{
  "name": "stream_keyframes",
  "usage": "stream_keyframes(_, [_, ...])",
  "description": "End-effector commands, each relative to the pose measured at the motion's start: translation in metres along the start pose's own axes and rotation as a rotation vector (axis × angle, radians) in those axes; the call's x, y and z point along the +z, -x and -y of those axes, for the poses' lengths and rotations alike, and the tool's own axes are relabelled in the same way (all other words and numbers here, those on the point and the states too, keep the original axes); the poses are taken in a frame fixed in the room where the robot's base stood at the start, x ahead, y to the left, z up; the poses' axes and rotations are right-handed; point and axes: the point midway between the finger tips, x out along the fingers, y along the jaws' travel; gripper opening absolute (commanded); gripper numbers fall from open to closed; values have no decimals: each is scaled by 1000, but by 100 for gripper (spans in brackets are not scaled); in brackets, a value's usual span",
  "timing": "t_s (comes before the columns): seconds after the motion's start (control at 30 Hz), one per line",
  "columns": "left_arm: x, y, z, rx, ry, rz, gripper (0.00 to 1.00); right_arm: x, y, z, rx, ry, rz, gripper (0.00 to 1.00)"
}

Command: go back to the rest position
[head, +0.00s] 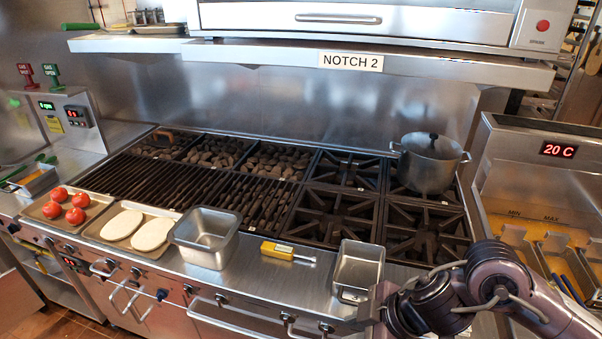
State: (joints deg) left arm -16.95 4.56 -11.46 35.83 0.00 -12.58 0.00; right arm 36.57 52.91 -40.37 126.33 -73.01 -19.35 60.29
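My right arm comes in from the lower right corner. Its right gripper (368,308) is at the arm's left end, low in the picture, by the front edge of the counter and in front of a small steel pan (358,266). Only a dark part of the gripper shows, and I cannot tell whether its fingers are open or shut. I see nothing held in it. My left arm and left gripper are not in view.
The char grill (170,188) and burners (335,212) fill the middle; a lidded pot (430,165) stands back right. Along the front are a tomato tray (45,212), a flatbread tray (100,232), a deep steel pan (205,235) and a yellow-handled tool (280,250). A fryer (540,190) is right.

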Motion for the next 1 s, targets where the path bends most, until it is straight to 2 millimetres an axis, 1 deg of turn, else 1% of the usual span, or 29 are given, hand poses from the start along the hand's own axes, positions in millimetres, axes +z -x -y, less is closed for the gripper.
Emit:
stream_keyframes(0.03, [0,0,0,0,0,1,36,-11,-6,4,15,7,-35,24])
stream_keyframes(0.1, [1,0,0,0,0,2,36,-26,-11,4,53,16,-85,24])
stream_keyframes(0.3, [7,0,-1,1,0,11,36,-70,-20,1,205,-26,-222,24])
stream_keyframes(0.4, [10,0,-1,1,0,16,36,-83,-16,-8,321,-125,-269,24])
stream_keyframes(0.47, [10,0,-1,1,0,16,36,-80,-11,-15,394,-219,-267,24])
stream_keyframes(0.57, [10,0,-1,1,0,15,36,-52,-4,-23,488,-406,-200,24])
stream_keyframes(0.6, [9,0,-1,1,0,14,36,-36,-2,-23,511,-483,-157,24])
stream_keyframes(0.67, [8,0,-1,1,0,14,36,-11,1,-19,528,-588,-88,24])
stream_keyframes(0.7, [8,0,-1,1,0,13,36,6,2,-14,531,-653,-41,24])
stream_keyframes(0.8, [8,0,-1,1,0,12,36,44,4,3,518,-790,70,24])
stream_keyframes(0.87, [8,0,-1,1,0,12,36,64,6,15,500,-861,132,24])
stream_keyframes(0.9, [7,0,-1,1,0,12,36,76,6,24,486,-907,171,24])
stream_keyframes(1.0, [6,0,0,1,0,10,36,103,9,49,442,-1009,264,24])
